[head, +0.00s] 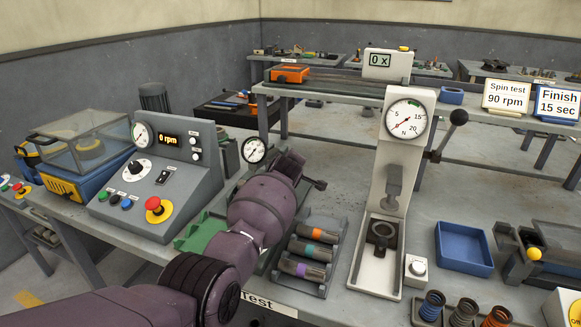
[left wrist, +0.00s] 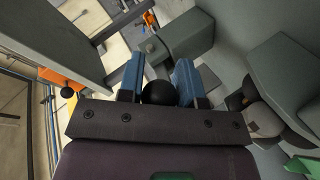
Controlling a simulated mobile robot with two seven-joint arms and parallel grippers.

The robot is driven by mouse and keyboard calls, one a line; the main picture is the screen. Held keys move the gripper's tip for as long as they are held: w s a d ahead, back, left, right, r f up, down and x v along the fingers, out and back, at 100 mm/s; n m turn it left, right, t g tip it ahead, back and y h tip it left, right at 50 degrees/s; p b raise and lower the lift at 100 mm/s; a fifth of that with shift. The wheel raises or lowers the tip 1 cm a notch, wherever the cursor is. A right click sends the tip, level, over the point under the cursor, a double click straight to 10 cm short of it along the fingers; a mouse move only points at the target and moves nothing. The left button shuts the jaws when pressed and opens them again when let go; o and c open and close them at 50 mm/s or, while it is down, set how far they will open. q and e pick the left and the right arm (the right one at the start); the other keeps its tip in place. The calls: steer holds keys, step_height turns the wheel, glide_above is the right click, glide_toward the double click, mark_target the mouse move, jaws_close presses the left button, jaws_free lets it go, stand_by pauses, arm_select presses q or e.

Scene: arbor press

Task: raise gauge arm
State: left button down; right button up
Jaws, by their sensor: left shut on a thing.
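A small round dial gauge (head: 254,150) with a white face and dark rim stands upright just behind my left arm in the head view. Its arm and mount are mostly hidden by my purple wrist. My left gripper reaches over the bench beside the gauge, and its fingertips are hidden in the head view. In the left wrist view the blue fingers of my left gripper (left wrist: 160,82) are shut on a round black knob (left wrist: 160,93). I cannot tell what the knob is joined to. My right gripper is in neither view.
A control console (head: 165,185) reading 0 rpm stands left of my arm. A rack of banded cylinders (head: 308,252) lies close to its right. The white arbor press (head: 400,155) with its black-knobbed lever stands further right, near a blue tray (head: 463,247).

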arm_select(q)
steer(key=r+g+b, duration=0.1)
steer(key=g, duration=0.1)
steer(key=w+r+m+g+b, duration=0.1)
steer(key=r+g, duration=0.1)
steer(key=shift+w+d+r+y, duration=0.1)
steer(key=shift+w+r+y, duration=0.1)
steer(key=shift+y, duration=0.2)
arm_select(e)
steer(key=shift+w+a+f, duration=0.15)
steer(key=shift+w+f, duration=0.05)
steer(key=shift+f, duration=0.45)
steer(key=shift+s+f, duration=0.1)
arm_select(q)
steer(key=c, duration=0.8)
jaws_free()
steer(key=shift+r, duration=0.15)
